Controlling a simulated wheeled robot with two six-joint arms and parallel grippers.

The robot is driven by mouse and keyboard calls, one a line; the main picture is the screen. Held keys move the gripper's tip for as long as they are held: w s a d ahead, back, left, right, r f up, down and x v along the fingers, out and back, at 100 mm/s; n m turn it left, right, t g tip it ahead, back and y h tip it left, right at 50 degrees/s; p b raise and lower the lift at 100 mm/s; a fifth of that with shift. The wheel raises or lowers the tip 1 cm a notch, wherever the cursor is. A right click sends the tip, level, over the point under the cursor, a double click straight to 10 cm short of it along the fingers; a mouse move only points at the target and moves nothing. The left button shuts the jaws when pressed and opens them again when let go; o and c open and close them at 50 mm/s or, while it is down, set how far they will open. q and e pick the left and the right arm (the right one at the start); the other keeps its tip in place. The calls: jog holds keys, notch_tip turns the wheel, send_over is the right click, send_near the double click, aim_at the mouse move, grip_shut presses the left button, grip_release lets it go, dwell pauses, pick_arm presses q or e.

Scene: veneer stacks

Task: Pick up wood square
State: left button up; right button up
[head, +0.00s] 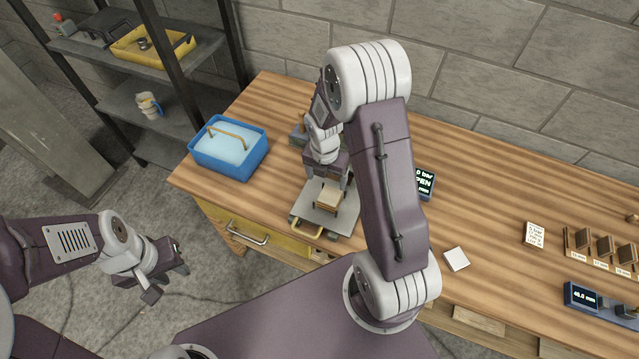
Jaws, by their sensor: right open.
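A small stack of light wood squares (330,196) sits on a grey metal plate (347,220) near the bench's front edge. My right gripper (327,180) points down just above and behind the stack. Its fingers are apart, and I see nothing held between them. I cannot tell whether a fingertip touches the wood. My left gripper (168,283) hangs off the bench at the lower left, away from the stack. Its fingers look apart and empty. A pale square piece (456,259) lies alone on the bench to the right.
A blue tub (229,147) stands on the bench at the left. A dark display (425,184) is partly behind my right arm. Small upright wood pieces (603,246) and another display (582,296) are at the right. The bench middle is mostly clear.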

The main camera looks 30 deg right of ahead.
aim_at(329, 197)
jog(key=s, duration=0.1)
jog(key=s+f, duration=0.2)
jog(key=s, duration=0.1)
jog(key=shift+d, duration=0.1)
jog(key=w+f, duration=0.2)
jog(key=shift+f, duration=0.35)
notch_tip(329, 197, down, 3)
jog(key=shift+s+r+b, duration=0.1)
jog(key=shift+b, duration=0.3)
jog(key=shift+s+f, duration=0.2)
jog(key=shift+f, duration=0.05)
jog(key=shift+w+f, duration=0.1)
jog(key=shift+w, duration=0.05)
jog(key=shift+c, duration=0.7)
jog(key=shift+w, duration=0.1)
jog(key=c, duration=1)
jog(key=shift+c, duration=1.3)
pick_arm(q)
jog(key=s, duration=0.3)
